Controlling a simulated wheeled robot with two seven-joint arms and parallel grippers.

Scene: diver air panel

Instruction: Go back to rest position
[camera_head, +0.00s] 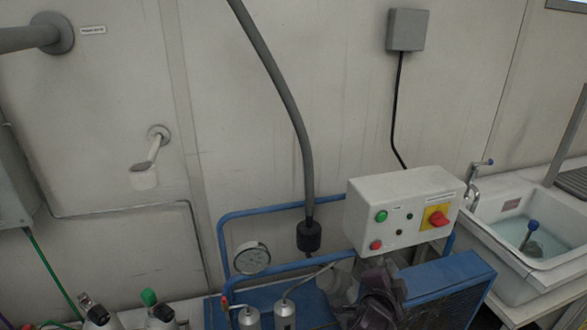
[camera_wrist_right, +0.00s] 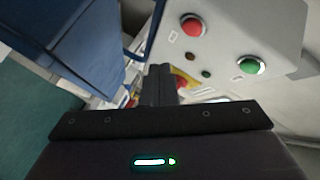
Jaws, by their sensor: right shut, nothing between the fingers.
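My right gripper (camera_head: 377,272) shows dark at the lower middle of the head view, just below the white control box (camera_head: 368,228). In the right wrist view its fingers (camera_wrist_right: 160,72) are closed together with nothing between them. The control box also shows there (camera_wrist_right: 225,30), apart from the fingers as far as I can tell. On the box are a green button (camera_head: 382,215), a red button (camera_head: 376,245) and a red rotary switch (camera_head: 438,218) on a yellow plate. The switch is partly hidden by the fingers in the wrist view. My left gripper is not in view.
A blue-framed compressor (camera_head: 455,275) stands under and around the box, with a pressure gauge (camera_head: 252,257) at its left. A grey hose (camera_head: 290,105) runs down to it. A sink (camera_head: 520,290) is at right and bottles (camera_head: 160,318) at lower left. The wall behind is mostly bare.

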